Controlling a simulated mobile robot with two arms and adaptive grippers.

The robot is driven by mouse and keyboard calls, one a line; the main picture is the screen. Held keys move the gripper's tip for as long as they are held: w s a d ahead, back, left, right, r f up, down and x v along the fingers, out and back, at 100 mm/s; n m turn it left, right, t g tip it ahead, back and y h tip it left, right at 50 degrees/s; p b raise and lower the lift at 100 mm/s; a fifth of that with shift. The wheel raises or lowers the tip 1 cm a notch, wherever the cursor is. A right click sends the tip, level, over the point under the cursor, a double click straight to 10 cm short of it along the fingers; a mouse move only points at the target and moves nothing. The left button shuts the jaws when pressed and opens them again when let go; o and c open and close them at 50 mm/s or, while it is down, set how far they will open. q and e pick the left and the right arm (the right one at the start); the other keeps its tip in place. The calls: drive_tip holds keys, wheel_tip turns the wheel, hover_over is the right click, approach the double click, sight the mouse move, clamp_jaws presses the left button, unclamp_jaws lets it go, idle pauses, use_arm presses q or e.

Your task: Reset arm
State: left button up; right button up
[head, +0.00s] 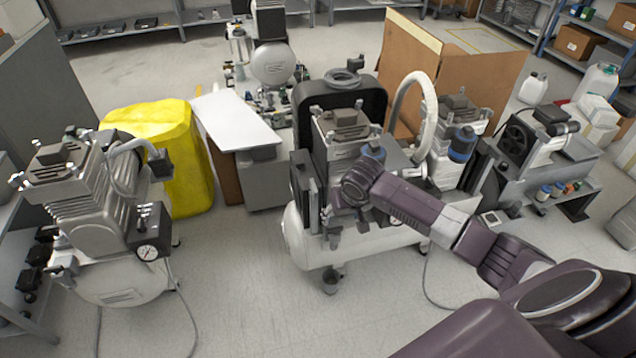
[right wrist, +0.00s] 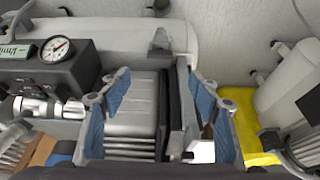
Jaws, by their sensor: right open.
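My right arm reaches in from the lower right in the head view, and its purple wrist is over the middle compressor (head: 312,240). My right gripper (right wrist: 162,105) is open in the right wrist view, its blue-padded fingers apart on either side of a grey ribbed compressor part (right wrist: 132,112). I cannot tell whether the fingers touch it. In the head view the wrist largely hides this gripper. The compressor's white tank (right wrist: 125,35) and round pressure gauge (right wrist: 56,48) show beyond the fingers. My left arm and gripper are not in view.
Another compressor (head: 95,225) stands at the left, beside a yellow cover (head: 180,165). A white panel (head: 232,120) lies on a grey cabinet. A cardboard box (head: 480,75) stands behind, and more machines are at the right. Open floor (head: 235,290) lies between the left and middle compressors.

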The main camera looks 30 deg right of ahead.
drive_tip(key=shift+a, duration=0.1)
